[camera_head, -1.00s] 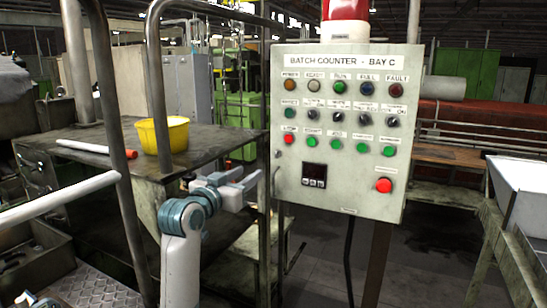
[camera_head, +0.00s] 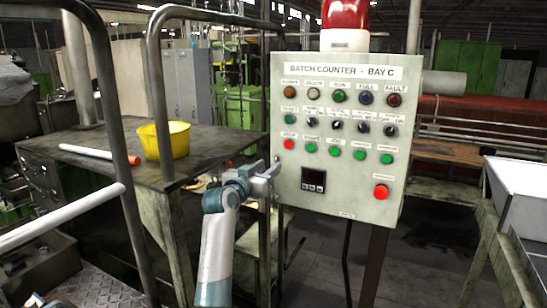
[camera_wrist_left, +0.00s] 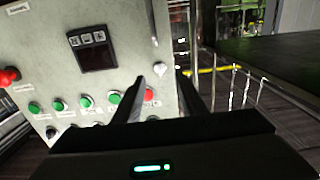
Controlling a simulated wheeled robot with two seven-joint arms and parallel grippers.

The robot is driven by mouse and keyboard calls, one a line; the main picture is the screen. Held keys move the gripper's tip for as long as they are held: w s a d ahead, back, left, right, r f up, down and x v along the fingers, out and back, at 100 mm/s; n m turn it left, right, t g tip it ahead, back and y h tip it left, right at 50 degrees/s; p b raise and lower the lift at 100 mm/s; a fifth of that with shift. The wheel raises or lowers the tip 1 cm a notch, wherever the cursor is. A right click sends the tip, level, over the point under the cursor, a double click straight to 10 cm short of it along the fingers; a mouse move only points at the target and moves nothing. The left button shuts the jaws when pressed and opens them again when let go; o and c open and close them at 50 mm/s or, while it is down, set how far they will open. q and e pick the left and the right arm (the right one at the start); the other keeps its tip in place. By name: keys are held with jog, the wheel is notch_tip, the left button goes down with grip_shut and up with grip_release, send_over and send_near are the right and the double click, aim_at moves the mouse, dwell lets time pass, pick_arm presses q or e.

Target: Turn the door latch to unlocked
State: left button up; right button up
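The grey control box (camera_head: 340,235) labelled "BATCH COUNTER - BAY C" stands in the middle of the head view. A small light latch (camera_wrist_left: 159,69) shows at the edge of the box door in the wrist view, which looks upside down. In the head view the latch (camera_head: 277,159) is small at the left edge, and its turn angle cannot be told. My left gripper (camera_head: 270,174) is at the box's left edge, just below the latch. In the wrist view its fingers (camera_wrist_left: 162,88) are open, with the latch ahead, between the fingertip directions. My right gripper is out of view.
The box front carries several buttons and knobs, a small display (camera_head: 313,179) and a red button (camera_head: 381,192). A metal table (camera_head: 100,145) with a yellow bucket (camera_head: 163,139) is left. Metal railing posts (camera_head: 158,100) stand close to my left arm.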

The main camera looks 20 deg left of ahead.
aim_at(276, 160)
pick_arm(q)
jog(key=shift+w+d+p, duration=0.1)
jog(key=shift+w+p, duration=0.8)
jog(key=shift+w, duration=1.6)
grip_shut()
